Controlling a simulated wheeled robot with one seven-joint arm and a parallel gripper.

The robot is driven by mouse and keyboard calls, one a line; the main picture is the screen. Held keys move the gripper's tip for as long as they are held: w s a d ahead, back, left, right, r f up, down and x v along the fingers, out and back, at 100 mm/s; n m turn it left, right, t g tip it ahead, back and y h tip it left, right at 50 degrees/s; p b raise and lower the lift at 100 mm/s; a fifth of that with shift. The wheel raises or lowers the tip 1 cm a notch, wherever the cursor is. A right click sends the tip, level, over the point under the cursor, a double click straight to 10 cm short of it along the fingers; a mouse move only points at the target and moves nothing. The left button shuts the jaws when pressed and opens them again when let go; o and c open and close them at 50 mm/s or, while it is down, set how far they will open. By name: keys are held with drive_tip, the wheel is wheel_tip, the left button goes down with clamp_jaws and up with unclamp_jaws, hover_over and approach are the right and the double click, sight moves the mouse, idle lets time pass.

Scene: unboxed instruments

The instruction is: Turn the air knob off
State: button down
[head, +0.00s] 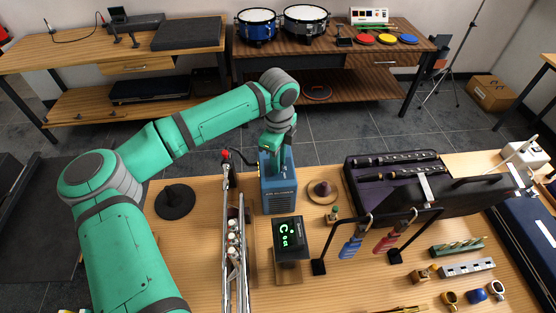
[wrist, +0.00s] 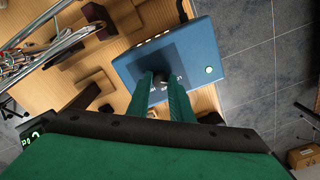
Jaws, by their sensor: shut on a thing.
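The blue box (head: 280,198) stands on the wooden table, beside the metal instrument stand. In the wrist view the top of the blue box (wrist: 200,48) faces me. A dark round knob (wrist: 160,77) sits on that top, with light print beside it that is too small to read. My gripper (wrist: 161,84) is shut on the knob, with one green finger on each side of it. The fingers hide part of the knob and its marking, so I cannot tell its setting. In the head view my gripper (head: 273,152) reaches down onto the box and hides the knob.
The metal instrument (head: 232,250) stands close on the left of the box. A black tuner-like display (head: 290,237) is in front, and a wooden disc (head: 322,190) is at the right. An open instrument case (head: 380,195) lies farther right. A lit green spot (wrist: 209,70) shows on the box.

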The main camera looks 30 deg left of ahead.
drive_tip(key=m, duration=0.5)
drive_tip(key=shift+m, duration=0.3)
drive_tip(key=m, duration=0.5)
drive_tip(key=shift+d, duration=0.1)
drive_tip(key=shift+m, duration=0.4)
drive_tip(key=c, duration=1.6)
unclamp_jaws()
drive_tip(key=shift+r, duration=0.1)
wheel_tip(320, 180, up, 11)
drive_tip(key=shift+f, duration=0.15)
